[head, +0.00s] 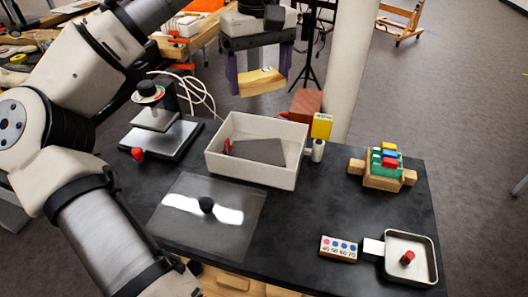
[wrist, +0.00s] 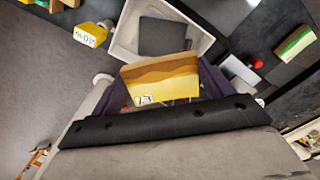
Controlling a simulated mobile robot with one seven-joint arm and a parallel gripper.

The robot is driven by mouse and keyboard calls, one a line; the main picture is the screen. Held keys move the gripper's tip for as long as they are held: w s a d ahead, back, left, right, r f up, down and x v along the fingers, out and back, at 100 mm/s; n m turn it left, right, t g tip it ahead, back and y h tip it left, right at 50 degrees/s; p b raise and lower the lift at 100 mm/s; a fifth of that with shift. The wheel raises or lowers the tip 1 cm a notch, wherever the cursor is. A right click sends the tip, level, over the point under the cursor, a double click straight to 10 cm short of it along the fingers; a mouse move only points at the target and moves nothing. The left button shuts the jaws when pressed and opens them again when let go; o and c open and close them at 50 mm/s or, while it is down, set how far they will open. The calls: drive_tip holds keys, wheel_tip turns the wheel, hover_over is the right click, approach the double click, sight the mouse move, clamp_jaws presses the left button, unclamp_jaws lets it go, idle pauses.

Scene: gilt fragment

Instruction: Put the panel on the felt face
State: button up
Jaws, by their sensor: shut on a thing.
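The panel (head: 262,80) is a small gold-and-tan piece with a wavy edge between its tones and a pale label at one corner. My gripper (head: 259,84), with purple fingers, is shut on it and holds it in the air above and behind the white tray. The panel also shows between the fingers in the wrist view (wrist: 160,78). The dark grey felt face (head: 262,151) lies inside the tray and looks bare. It also shows in the wrist view (wrist: 162,36), beyond the panel. Its exact tilt is hard to tell.
The white tray (head: 218,167) has raised walls, with a yellow tag (head: 321,126) at its right corner. A press-like stand (head: 157,125) is at left, a clear sheet with a black knob (head: 206,205) in front. Coloured blocks (head: 386,161) and a small dish (head: 422,244) stand right.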

sight(260, 156)
wheel_tip(260, 156, down, 17)
drive_tip(key=shift+r+b, duration=0.1)
drive_tip(key=shift+b, duration=0.25)
drive_tip(key=o, duration=0.5)
drive_tip(key=shift+f, duration=0.2)
drive_tip(key=o, duration=0.4)
drive_tip(key=shift+o, duration=0.2)
drive_tip(key=shift+r, duration=0.15)
wheel_tip(260, 156, up, 12)
